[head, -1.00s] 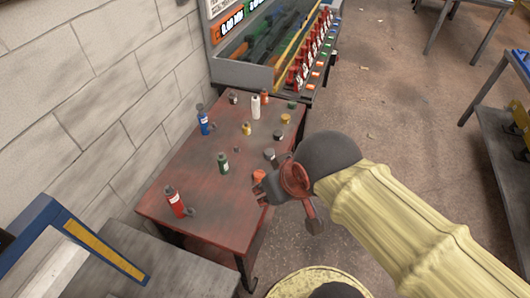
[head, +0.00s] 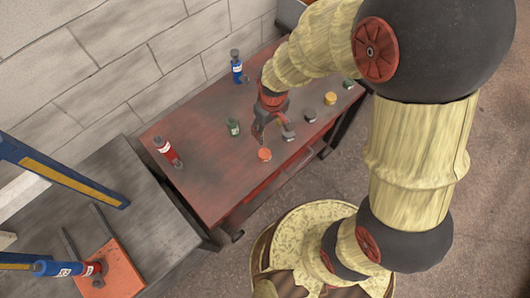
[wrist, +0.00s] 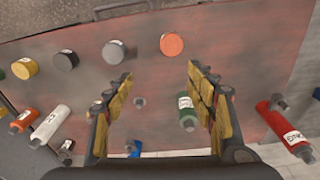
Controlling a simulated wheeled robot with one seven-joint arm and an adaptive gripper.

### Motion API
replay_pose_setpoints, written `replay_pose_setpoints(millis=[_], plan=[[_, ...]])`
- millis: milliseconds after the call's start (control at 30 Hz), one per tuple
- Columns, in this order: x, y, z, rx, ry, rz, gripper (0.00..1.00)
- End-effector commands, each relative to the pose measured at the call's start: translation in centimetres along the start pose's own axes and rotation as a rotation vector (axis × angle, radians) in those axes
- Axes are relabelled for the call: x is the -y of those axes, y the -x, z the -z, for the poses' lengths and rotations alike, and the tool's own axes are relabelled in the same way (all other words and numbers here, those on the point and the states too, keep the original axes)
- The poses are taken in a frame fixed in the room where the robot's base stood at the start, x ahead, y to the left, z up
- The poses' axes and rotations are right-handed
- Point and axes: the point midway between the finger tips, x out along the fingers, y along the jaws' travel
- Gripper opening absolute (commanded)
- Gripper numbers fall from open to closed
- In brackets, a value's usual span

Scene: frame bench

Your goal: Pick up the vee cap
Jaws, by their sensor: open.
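My gripper (head: 270,133) is open and empty above the red-brown table (head: 205,195), pointing down. In the wrist view its two yellow-padded fingers (wrist: 160,82) stand wide apart. A green bottle (wrist: 187,113) shows beside the right finger. Round caps lie in a row beyond the fingertips: orange (wrist: 172,44), grey (wrist: 114,51), dark (wrist: 66,60) and yellow (wrist: 24,67). No label marks any of these as the vee cap, so I cannot tell which it is.
A red bottle (head: 168,150) and a blue bottle (head: 237,68) stand on the table's wall side. A grey bench (head: 110,180) adjoins the table at left. The block wall (head: 110,60) runs behind.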

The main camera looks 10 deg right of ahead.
Motion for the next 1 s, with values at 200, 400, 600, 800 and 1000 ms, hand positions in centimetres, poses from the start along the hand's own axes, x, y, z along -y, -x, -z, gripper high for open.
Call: replay_pose_setpoints(millis=[200,400,600,800,1000], plan=[[1.9,-6.0,-0.3,0.067,0.082,0.020,0.56],[2.4,-8.2,-0.6,0.082,0.102,0.024,0.56],[2.4,-10.2,-0.7,0.081,0.101,0.024,0.56],[2.4,-12.0,-0.9,0.082,0.101,0.024,0.56],[2.5,-14.8,-1.0,0.081,0.100,0.024,0.56]])
